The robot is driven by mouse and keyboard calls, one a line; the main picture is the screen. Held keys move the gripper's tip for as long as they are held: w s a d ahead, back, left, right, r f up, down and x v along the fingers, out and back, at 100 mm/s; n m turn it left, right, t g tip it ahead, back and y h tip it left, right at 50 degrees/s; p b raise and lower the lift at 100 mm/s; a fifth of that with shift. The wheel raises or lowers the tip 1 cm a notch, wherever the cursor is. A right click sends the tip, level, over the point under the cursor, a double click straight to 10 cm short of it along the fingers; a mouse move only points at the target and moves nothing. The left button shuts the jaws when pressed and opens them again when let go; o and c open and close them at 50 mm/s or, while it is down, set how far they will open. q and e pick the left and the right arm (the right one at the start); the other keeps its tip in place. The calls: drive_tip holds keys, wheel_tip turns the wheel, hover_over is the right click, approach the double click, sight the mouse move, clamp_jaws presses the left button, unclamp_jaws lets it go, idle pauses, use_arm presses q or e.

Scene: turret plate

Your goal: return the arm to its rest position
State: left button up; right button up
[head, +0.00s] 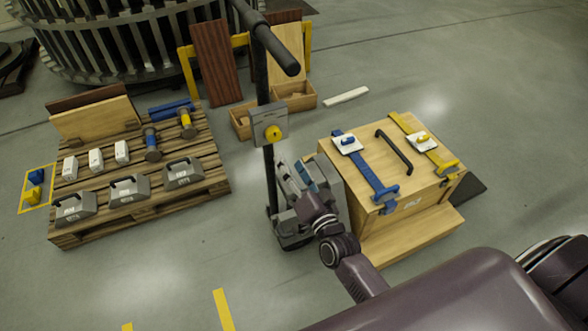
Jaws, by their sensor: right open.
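My right arm (345,260) reaches in from the lower right, in front of the wooden crate's left side. My right gripper (298,176) is at its far end, open, with nothing seen between its fingers. It appears just below and right of the grey plate with a yellow knob (273,133) on the dark post (263,90). I cannot tell whether it touches the post. My left gripper is not in view.
The wooden crate (437,222) with blue and yellow straps and a black handle stands close right of my gripper. A pallet (140,222) with several grey weights (128,190) and small white blocks is at left. Floor (170,280) at lower left is mostly clear.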

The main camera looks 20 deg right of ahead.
drive_tip(key=shift+s, duration=0.85)
drive_tip(key=s+f+n+g, duration=0.25)
drive_tip(key=s+f, duration=0.25)
drive_tip(key=f, duration=0.6)
drive_tip(key=s+a+f+n+g, duration=0.1)
drive_tip(key=s+f+n+g, duration=0.15)
drive_tip(key=s+f, duration=0.6)
drive_tip(key=s+f+n+g, duration=0.1)
drive_tip(key=s+f+g, duration=0.25)
drive_tip(key=f, duration=1.05)
drive_tip(key=s+d+f+n+g, duration=0.1)
drive_tip(key=s+f, duration=0.4)
drive_tip(key=s, duration=0.5)
drive_tip(key=s+d+f+n+g, duration=0.1)
drive_tip(key=s+f+g, duration=0.3)
drive_tip(key=s, duration=0.6)
drive_tip(key=s+d+f+n+g, duration=0.2)
drive_tip(key=s+f, duration=0.4)
drive_tip(key=s, duration=0.4)
drive_tip(key=shift+f+n+g+h, duration=0.2)
drive_tip(key=shift+n+g+h, duration=0.1)
drive_tip(key=shift+n+g, duration=0.4)
